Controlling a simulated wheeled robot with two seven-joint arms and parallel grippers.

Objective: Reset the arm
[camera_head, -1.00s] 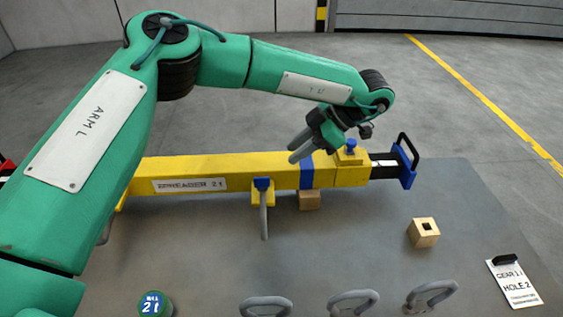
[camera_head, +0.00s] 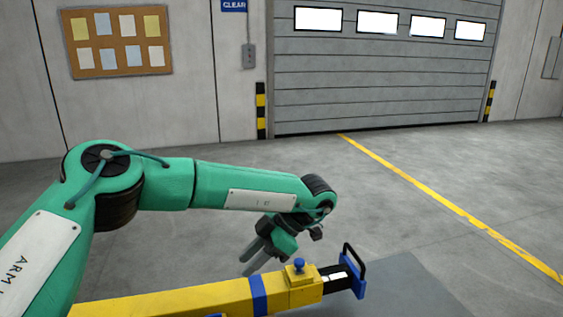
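My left arm, green with a white label plate, comes in from the left and bends down at the wrist. My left gripper (camera_head: 247,266) hangs with its two grey fingers slanting down and left, a gap between them and nothing held. In the picture it sits just above the yellow spreader beam (camera_head: 190,300), left of the beam's blue knob (camera_head: 299,265). I cannot tell the exact height between fingers and beam. The beam has a blue band (camera_head: 260,295) and a blue end with a black handle (camera_head: 352,270). My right gripper is not in view.
A grey table (camera_head: 410,290) shows at the bottom right, mostly cut off. Grey floor with a yellow line (camera_head: 430,197) lies beyond it. A shutter door (camera_head: 385,90), a striped post (camera_head: 261,110) and a cork board (camera_head: 117,42) stand at the back.

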